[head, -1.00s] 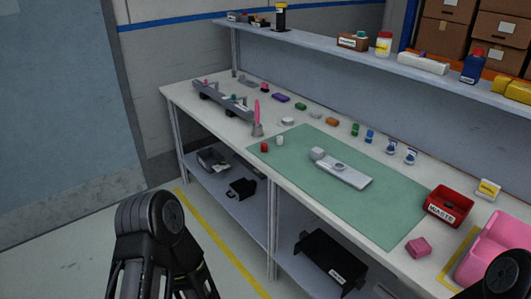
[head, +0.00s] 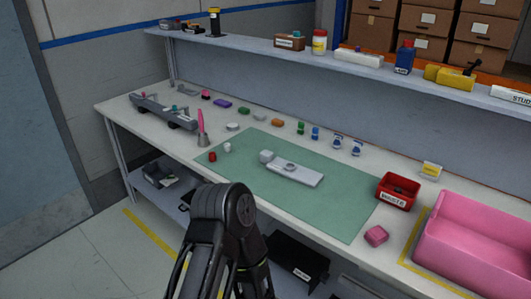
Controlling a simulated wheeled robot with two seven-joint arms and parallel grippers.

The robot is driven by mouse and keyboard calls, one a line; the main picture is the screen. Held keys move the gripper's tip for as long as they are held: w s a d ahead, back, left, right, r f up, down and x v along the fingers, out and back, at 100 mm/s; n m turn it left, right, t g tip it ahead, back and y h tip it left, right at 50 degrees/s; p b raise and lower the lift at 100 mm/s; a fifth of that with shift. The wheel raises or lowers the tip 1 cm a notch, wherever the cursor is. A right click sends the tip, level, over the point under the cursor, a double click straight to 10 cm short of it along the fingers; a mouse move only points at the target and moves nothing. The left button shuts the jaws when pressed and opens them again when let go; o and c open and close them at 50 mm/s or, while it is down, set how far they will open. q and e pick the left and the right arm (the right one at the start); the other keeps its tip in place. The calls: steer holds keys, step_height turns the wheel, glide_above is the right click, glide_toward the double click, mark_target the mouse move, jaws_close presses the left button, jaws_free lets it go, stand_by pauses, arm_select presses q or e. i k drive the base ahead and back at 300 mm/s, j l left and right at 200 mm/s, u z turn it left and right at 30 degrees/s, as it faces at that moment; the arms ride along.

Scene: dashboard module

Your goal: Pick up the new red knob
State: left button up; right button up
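A small red knob (head: 212,157) stands on the left edge of the green mat (head: 330,209) on the workbench. A similar white knob (head: 227,147) stands just right of it. A grey-white dashboard module (head: 292,172) with a raised block at its left end lies on the mat. A dark arm link of mine fills the lower middle of the head view, in front of the bench. Neither of my grippers shows, so their fingers cannot be seen.
A red waste bin (head: 397,193), a pink block (head: 376,236) and a large pink tray (head: 475,250) are at the right. A grey rack (head: 163,112) and a cup with a pink tool (head: 202,135) stand at the left. Several small coloured parts line the back, under a shelf (head: 330,66).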

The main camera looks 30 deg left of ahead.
mark_target(211, 155)
steer(key=j+z, duration=0.45)
steer(key=j, duration=0.15)
steer(key=j+z, duration=0.4)
steer(key=j, duration=0.2)
steer(key=k+j+z, duration=0.2)
steer(key=j+z, duration=0.25)
steer(key=k+j, duration=0.15)
steer(key=j, duration=0.25)
steer(key=k+j, duration=0.1)
steer(key=j, duration=0.25)
steer(key=k+j+z, duration=0.1)
steer(key=j, duration=0.3)
steer(key=k+j, duration=0.2)
steer(key=j, duration=0.15)
steer(key=k+j+z, duration=0.1)
steer(key=j, duration=0.3)
steer(key=k+j, duration=0.2)
steer(key=j, duration=0.15)
steer(key=k+j, duration=0.15)
steer(key=j, duration=0.2)
steer(key=z, duration=0.05)
